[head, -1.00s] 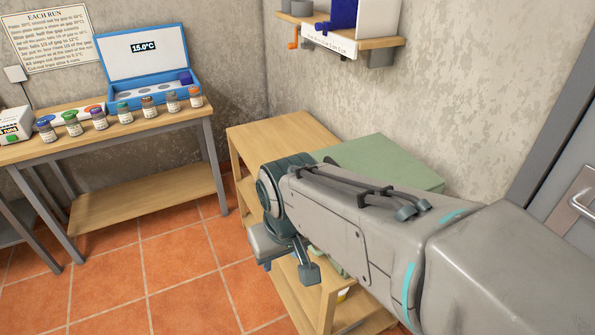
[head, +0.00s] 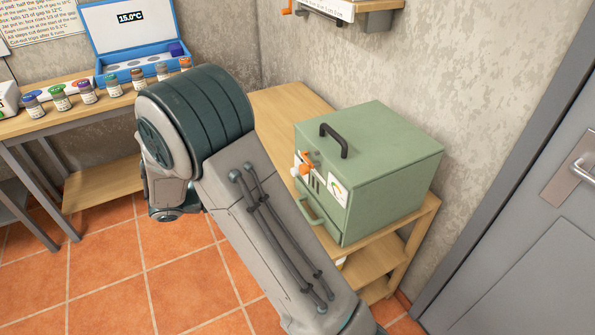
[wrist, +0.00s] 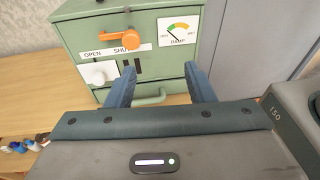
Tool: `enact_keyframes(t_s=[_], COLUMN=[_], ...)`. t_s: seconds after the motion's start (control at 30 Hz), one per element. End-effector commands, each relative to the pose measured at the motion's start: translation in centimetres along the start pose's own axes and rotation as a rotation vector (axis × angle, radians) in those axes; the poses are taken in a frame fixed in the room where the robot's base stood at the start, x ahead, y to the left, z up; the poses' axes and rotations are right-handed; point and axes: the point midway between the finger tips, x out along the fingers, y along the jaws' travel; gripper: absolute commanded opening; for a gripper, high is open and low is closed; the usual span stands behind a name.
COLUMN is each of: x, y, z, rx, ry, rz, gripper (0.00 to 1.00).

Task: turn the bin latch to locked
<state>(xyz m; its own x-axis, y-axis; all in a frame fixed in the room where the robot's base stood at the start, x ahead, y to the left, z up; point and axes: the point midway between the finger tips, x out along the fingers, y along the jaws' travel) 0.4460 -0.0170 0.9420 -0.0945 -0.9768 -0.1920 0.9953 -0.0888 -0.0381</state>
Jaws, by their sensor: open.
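A green bin (head: 395,165) stands on a wooden shelf unit in the head view. Its front fills the upper wrist view (wrist: 160,75). An orange latch lever (wrist: 118,40) sits there above a white strip reading OPEN and SHUT. Its round hub is at the right and its arm lies about level, pointing left. The lever also shows in the head view (head: 307,160). My gripper (wrist: 160,68) is open and empty, its blue fingers apart, below and right of the lever and not visibly touching it. In the head view my arm hides the gripper.
A white knob (wrist: 98,73) and a dial (wrist: 179,30) flank dark slots on the bin's front. A pull handle (head: 312,212) is low on it and a black handle (head: 335,138) on top. A wall and grey door (head: 540,200) stand close right.

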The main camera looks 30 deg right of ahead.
Motion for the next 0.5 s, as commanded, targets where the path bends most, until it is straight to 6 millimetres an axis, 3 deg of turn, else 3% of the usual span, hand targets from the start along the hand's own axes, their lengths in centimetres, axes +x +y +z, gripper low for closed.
enact_keyframes(t_s=[0.1, 0.27, 0.37, 0.5], x=[-1.4, -2.4, -2.1, -0.2], y=[1.7, 2.8, 3.0, 3.2], z=[-1.3, -2.0, -1.9, -1.4], rx=[-0.08, -0.125, -0.132, -0.131], ry=[-0.118, -0.195, -0.209, -0.21], rz=[0.065, 0.106, 0.111, 0.108], gripper=[0.49, 0.49, 0.49, 0.49])
